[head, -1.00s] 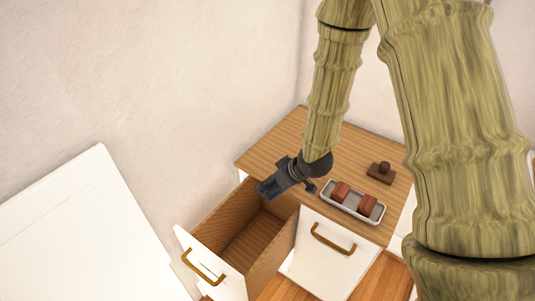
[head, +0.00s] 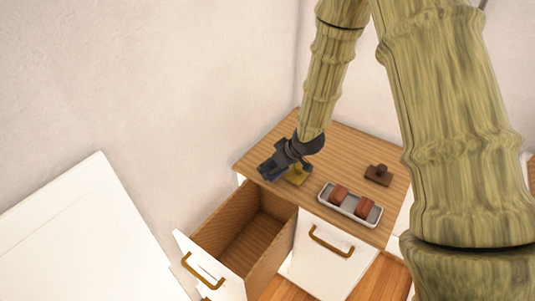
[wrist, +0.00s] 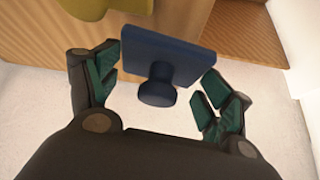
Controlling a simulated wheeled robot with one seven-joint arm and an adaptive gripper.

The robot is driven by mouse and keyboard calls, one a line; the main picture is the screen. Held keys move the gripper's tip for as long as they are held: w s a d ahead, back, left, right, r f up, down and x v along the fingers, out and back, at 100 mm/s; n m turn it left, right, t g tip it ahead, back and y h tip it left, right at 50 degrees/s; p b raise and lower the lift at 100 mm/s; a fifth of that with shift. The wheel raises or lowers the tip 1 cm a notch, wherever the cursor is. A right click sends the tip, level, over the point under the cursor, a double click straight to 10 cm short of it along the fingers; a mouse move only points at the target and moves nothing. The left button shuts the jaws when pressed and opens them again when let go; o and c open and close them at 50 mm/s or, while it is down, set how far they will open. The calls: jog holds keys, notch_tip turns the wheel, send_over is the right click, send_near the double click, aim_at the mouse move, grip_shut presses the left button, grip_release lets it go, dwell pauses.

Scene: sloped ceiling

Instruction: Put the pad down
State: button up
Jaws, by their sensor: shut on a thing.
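The dark blue pad (wrist: 165,55), a flat plate with a round knob, is between the fingers of my gripper (wrist: 161,68) in the wrist view. The fingers sit at its left and right edges, and the knob points toward the camera. I cannot tell whether the pad touches the top.
A yellow pad (head: 298,174) is right beside my gripper, partly hidden. A grey tray (head: 345,211) with two red-brown blocks and a brown knobbed pad (head: 379,174) are further right. Below my gripper, a drawer (head: 245,244) stands open and empty where visible.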

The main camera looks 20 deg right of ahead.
jog(key=w, duration=0.2)
jog(key=w+p, duration=0.1)
jog(key=w, duration=0.4)
jog(key=shift+w+d+f+p, duration=0.1)
jog(key=shift+w+f+p, duration=0.2)
jog(key=shift+w+p, duration=0.05)
jog(key=shift+w, duration=0.55)
notch_tip(320, 180, down, 2)
jog(key=shift+f+p, duration=0.1)
jog(key=shift+p, duration=0.4)
jog(key=shift+f+p, duration=0.35)
jog(key=shift+f, duration=0.2)
jog(key=o, duration=0.9)
